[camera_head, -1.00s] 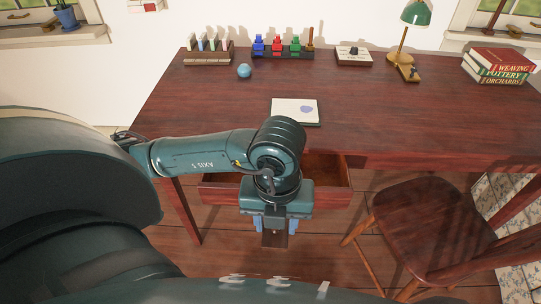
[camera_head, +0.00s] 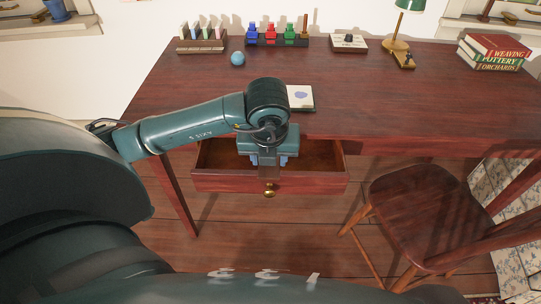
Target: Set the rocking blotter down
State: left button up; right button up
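My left gripper (camera_head: 268,161) points down over the open drawer (camera_head: 210,183) of the desk. Its blue fingers stand apart, with a dark grey-brown piece between them. I cannot tell whether this piece is a held thing or part of the gripper. I cannot make out a rocking blotter for certain anywhere. A white pad (camera_head: 300,93) with a blue-violet blot lies near the desk's front edge, partly behind my arm. The drawer's brass knob (camera_head: 270,191) shows just below the gripper. My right gripper is out of view.
The desk (camera_head: 400,105) is clear at centre right. At its back stand a slotted rack (camera_head: 200,47), a blue ball (camera_head: 238,58), coloured bottles on a stand (camera_head: 277,42), a small block (camera_head: 348,46) and a green lamp (camera_head: 400,25). Books (camera_head: 495,52) and a chair (camera_head: 412,205) are at right.

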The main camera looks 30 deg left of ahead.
pick_arm(q)
jog(key=w+a+f, duration=0.1)
jog(key=w+f, duration=0.1)
jog(key=w+a+f, duration=0.2)
jog(key=f, duration=0.1)
jog(key=w+a+f, duration=0.1)
jog(key=w+f, duration=0.1)
jog(key=w, duration=0.1)
jog(key=shift+a+f+b, duration=0.15)
jog(key=shift+a+b, duration=0.05)
jog(key=shift+b, duration=0.15)
jog(key=shift+w+f, duration=0.15)
jog(key=shift+f, duration=0.1)
jog(key=shift+a+f, duration=0.1)
jog(key=shift+f, duration=0.15)
jog(key=x, duration=0.2)
jog(key=shift+w+f, duration=0.15)
jog(key=shift+f, duration=0.15)
jog(key=shift+w+a+r+g+h, duration=0.2)
jog(key=shift+w+r+g+h, duration=0.1)
jog(key=shift+w+g+h, duration=0.15)
jog(key=shift+w+a+g+h, duration=0.15)
jog(key=shift+g+h, duration=0.3)
jog(key=shift+g, duration=0.4)
jog(key=shift+f, duration=0.85)
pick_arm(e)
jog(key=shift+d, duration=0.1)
